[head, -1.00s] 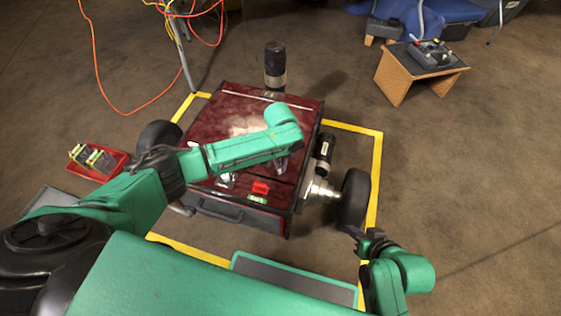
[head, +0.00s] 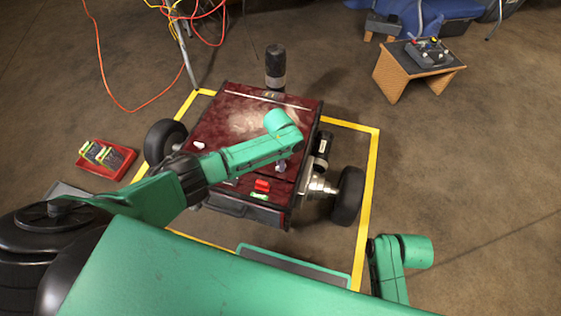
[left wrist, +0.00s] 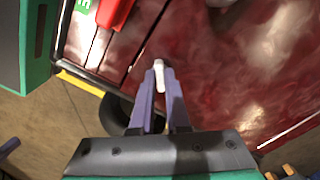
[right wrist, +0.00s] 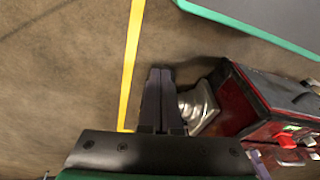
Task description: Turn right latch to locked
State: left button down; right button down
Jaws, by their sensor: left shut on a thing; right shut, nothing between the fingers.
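The right latch is a small pale lever on the right part of the dark red box lid (head: 225,115). My left gripper (head: 281,166) is over it, with its arm reaching across the lid. In the left wrist view the fingers (left wrist: 161,88) are shut on the pale latch lever (left wrist: 160,75). The fingers hide much of the latch, and I cannot tell its lock position. A red piece (head: 262,185) and a green label (head: 259,196) lie near the lid's front edge. My right gripper (right wrist: 160,98) is shut and empty, off the box's right side.
A yellow floor frame (head: 372,185) surrounds the wheeled box. A black wheel (head: 348,195) stands at its right. A red tray (head: 105,158) lies at the left. A small wooden table (head: 415,72) stands at the back right. The floor at the right is clear.

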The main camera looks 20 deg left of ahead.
pick_arm(q)
jog(key=m, duration=0.3)
jog(key=shift+m, duration=0.4)
jog(key=shift+w+d+m, duration=0.1)
jog(key=shift+m, duration=1.8)
pick_arm(e)
jog(key=shift+s+d+f, duration=0.1)
jog(key=shift+s+f, duration=0.05)
jog(key=shift+f, duration=0.5)
jog(key=shift+r, duration=0.1)
pick_arm(q)
jog(key=c, duration=0.9)
grip_release()
